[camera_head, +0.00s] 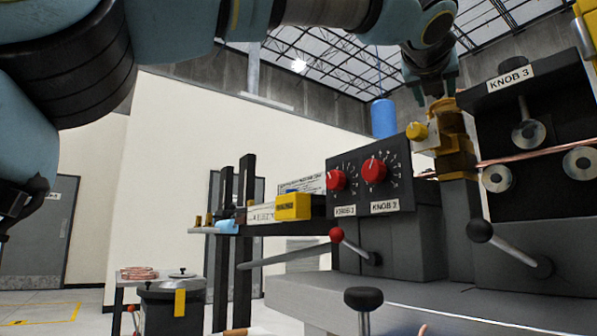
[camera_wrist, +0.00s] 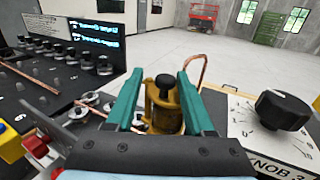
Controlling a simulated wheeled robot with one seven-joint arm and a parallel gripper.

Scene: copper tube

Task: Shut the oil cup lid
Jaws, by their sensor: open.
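The oil cup (camera_head: 455,140) is a brass-yellow fitting on a grey post at the right of the head view. In the wrist view the oil cup (camera_wrist: 165,119) stands between my fingers, with a black knob (camera_wrist: 165,87) at its top. I cannot tell clearly whether its lid is raised or down. My gripper (camera_head: 438,92) is just above the oil cup in the head view. In the wrist view my gripper (camera_wrist: 159,73) is open, with one teal finger on each side of the cup. I see no clear contact. The fingers hide part of the cup's sides.
A copper tube (camera_head: 535,154) runs between rollers (camera_head: 497,178) just right of the cup. A yellow knob (camera_head: 417,131) sits close at its left. A panel with red knobs (camera_head: 374,171) is further left. A large black knob (camera_wrist: 283,110) is right of my fingers.

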